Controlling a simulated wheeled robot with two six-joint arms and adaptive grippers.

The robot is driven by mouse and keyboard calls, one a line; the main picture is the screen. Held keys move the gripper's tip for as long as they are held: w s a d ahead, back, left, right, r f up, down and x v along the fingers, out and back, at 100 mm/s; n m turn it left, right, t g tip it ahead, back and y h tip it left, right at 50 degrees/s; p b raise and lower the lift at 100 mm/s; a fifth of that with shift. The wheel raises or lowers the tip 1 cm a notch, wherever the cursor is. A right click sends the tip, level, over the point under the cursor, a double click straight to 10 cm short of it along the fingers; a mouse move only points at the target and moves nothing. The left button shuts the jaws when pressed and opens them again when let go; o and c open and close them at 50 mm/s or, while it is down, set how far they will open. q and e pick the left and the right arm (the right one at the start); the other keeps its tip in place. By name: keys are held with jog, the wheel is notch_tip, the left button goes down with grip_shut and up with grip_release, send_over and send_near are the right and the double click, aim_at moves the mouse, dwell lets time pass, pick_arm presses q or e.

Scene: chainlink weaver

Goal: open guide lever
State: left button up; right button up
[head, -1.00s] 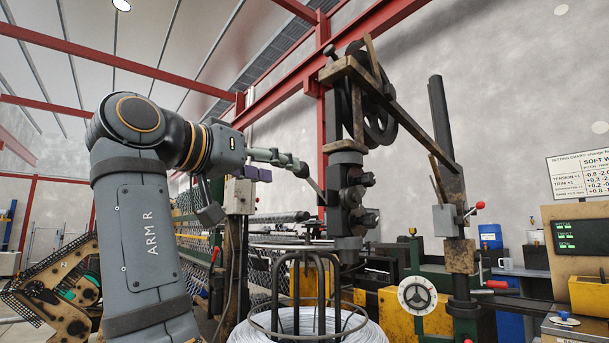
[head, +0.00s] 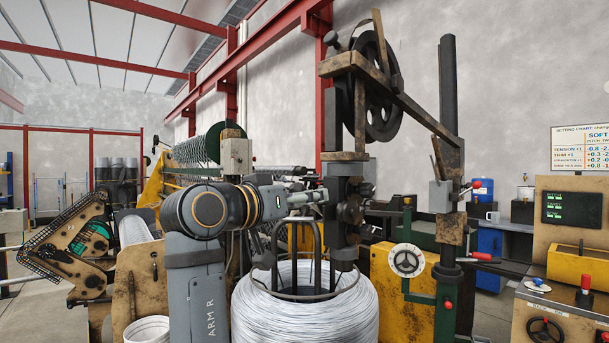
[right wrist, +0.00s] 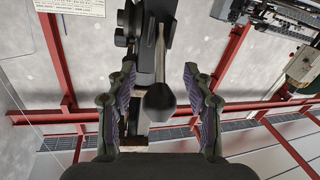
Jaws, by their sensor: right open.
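The guide head (head: 340,228) is a dark upright block with round rollers (head: 352,210) on its side, below the brown bracket (head: 345,66), in the middle of the head view. In the right wrist view a lever, a pale rod with a dark ball knob (right wrist: 159,102), reaches down between my fingers. I take it for the guide lever. My right gripper (right wrist: 160,75) is open, with one finger on each side of the rod and knob; gaps show on both sides. In the head view the gripper (head: 308,197) is at the guide head's left side, and the lever cannot be made out there. My left gripper is not in view.
A large wire coil (head: 310,318) with dark hoops stands below the gripper. A black pulley wheel (head: 378,85) sits above on the bracket. A post (head: 448,130) and a white handwheel (head: 407,260) stand to the right. A control panel (head: 572,222) is at far right.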

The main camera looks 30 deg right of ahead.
jog(key=shift+d, duration=0.1)
grip_shut()
dwell(0.4)
